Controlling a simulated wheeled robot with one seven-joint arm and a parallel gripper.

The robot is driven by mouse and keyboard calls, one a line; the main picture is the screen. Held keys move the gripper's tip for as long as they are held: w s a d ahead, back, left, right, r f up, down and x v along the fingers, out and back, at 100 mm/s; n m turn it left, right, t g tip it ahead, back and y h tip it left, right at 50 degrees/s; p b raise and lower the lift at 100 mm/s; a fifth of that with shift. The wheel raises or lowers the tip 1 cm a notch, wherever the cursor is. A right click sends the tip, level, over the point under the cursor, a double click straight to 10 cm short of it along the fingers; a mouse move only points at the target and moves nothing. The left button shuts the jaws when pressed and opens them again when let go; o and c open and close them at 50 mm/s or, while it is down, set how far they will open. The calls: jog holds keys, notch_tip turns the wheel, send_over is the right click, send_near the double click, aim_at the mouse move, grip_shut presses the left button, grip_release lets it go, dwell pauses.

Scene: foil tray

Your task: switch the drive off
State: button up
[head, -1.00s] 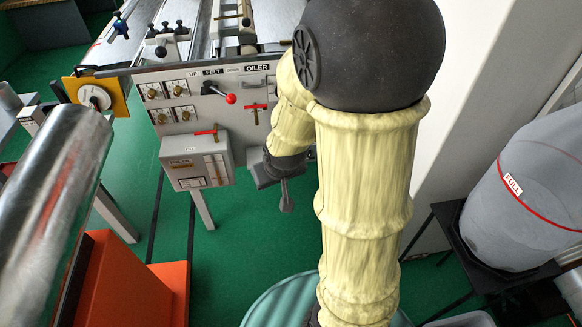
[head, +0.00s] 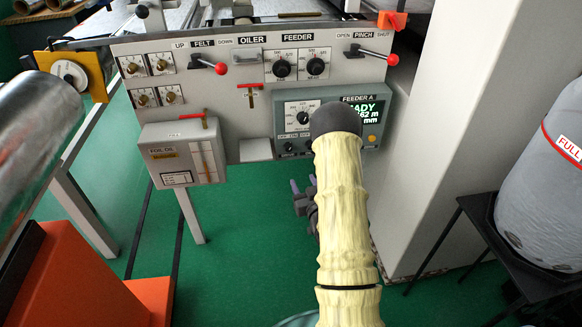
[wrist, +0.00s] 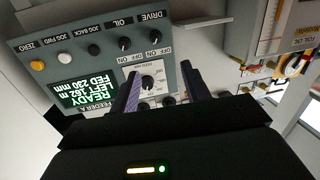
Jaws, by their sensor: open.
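The Feeder A control box (head: 376,98) hangs at the lower right of the grey panel, partly hidden by my arm. In the wrist view the box (wrist: 60,80) appears upside down, its lit display (wrist: 77,92) reading READY. Its black DRIVE knob (wrist: 153,37) sits beside the OIL knob (wrist: 125,43), with OFF and ON marked; its setting is too small to tell. My gripper (wrist: 162,67) is open and empty, its dark fingers pointing toward the box, apart from the knob. In the head view my gripper (head: 303,197) is mostly hidden behind my arm, below the box.
The grey panel (head: 215,90) carries levers with red balls and several dials. A foil oil box (head: 183,153) stands at its left. A metal roll (head: 35,125) is at far left. A grey bin (head: 560,190) on a black stand is at right.

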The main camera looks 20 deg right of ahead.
aim_at(289, 150)
jog(key=shift+s+d+f+t, duration=0.35)
jog(key=shift+s+f+t, duration=0.05)
jog(key=shift+f, duration=0.25)
jog(key=w, duration=0.5)
jog(key=w+d+b, duration=0.1)
jog(key=w, duration=0.5)
jog(key=w+d, duration=0.1)
jog(key=w, duration=0.5)
jog(key=shift+w+d+b, duration=0.15)
jog(key=shift+d+b, duration=0.1)
jog(key=shift+b, duration=0.15)
jog(key=c, duration=1)
